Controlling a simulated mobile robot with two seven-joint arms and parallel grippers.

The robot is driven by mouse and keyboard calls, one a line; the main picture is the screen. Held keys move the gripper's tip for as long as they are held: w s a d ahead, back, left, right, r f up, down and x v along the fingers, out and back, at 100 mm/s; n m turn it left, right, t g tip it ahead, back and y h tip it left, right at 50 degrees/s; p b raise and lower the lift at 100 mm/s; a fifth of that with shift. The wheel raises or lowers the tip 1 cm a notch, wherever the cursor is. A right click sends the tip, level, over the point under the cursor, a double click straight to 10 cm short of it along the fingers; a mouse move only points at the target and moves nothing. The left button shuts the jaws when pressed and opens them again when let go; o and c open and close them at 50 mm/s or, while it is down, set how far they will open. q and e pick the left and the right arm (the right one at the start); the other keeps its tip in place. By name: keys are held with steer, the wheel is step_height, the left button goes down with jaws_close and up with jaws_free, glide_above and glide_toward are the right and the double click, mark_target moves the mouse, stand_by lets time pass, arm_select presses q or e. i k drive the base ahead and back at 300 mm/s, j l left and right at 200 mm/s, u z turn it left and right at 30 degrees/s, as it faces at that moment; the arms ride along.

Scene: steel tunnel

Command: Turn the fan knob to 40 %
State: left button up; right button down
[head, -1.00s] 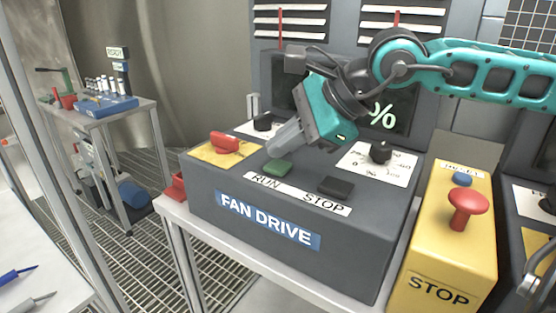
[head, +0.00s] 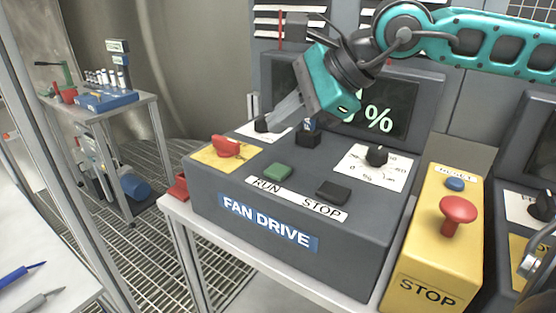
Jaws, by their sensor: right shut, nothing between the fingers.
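The fan drive console (head: 290,210) stands in the middle with a "FAN DRIVE" label on its front. The black fan knob (head: 377,155) sits on a white dial plate (head: 362,172) at the console's right side. A dark screen (head: 400,105) behind it shows a green number ending in "%", its front part hidden by my arm. My right gripper (head: 266,124) is shut and empty. It is in the air over the back left of the console, left of the knob and apart from it. My left gripper is not in view.
A green run button (head: 278,172), a black stop button (head: 333,193) and a red switch (head: 226,147) are on the console top. A yellow box (head: 432,250) with a red stop button (head: 458,211) stands close at right. A side table (head: 120,108) is at left.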

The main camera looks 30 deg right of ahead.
mark_target(377, 155)
steer(key=k+j, duration=0.8)
